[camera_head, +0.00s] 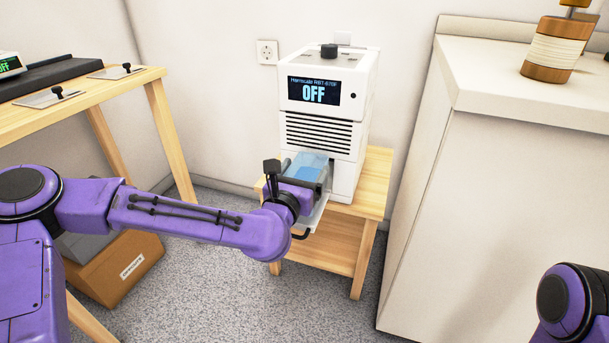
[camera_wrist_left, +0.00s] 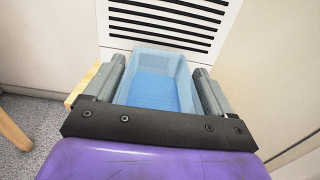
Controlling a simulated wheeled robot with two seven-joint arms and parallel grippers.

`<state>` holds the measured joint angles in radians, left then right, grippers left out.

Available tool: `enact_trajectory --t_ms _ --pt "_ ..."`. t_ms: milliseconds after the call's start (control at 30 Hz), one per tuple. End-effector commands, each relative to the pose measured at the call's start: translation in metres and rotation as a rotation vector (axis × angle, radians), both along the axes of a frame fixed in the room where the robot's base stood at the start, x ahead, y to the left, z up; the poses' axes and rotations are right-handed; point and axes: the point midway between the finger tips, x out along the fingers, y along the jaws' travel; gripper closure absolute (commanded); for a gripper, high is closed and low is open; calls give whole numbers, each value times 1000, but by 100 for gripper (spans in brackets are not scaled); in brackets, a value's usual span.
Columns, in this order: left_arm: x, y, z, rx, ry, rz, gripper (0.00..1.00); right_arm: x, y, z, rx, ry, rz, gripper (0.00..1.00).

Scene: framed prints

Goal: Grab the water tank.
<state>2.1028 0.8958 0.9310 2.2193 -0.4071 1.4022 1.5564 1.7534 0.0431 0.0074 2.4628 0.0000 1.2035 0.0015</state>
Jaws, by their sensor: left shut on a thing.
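The water tank (camera_head: 306,168) is a translucent blue open-topped container at the front of a white machine (camera_head: 322,133), below its black vents. In the left wrist view the tank (camera_wrist_left: 155,88) lies between the two grey fingers, its blue inside showing. My left gripper (camera_wrist_left: 158,88) is shut on the tank, with one finger along each side. In the head view my left gripper (camera_head: 308,180) partly hides the tank. I cannot tell how far the tank sits inside the machine. Of my right arm only a purple link shows at the lower right edge; its gripper is out of view.
The machine stands on a small wooden table (camera_head: 377,180) and its display reads OFF. A white cabinet (camera_head: 460,200) stands close on the right with a wooden bottle (camera_head: 555,50) on top. A wooden table (camera_head: 95,98) is at the left, with a cardboard box (camera_head: 122,268) below. Grey floor is free in front.

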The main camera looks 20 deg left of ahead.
Motion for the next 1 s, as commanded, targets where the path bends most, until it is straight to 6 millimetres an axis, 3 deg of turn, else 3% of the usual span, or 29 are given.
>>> enact_trajectory --t_ms 400,667,1000 --pt "-39 2 52 -2 -5 0 94 2 -1 24 -4 -2 2 57" --pt "-65 3 65 -1 -4 -1 94 2 -2 31 -5 -4 3 57" --pt "-85 5 65 -3 -9 1 94 -1 1 -22 2 2 -1 57"
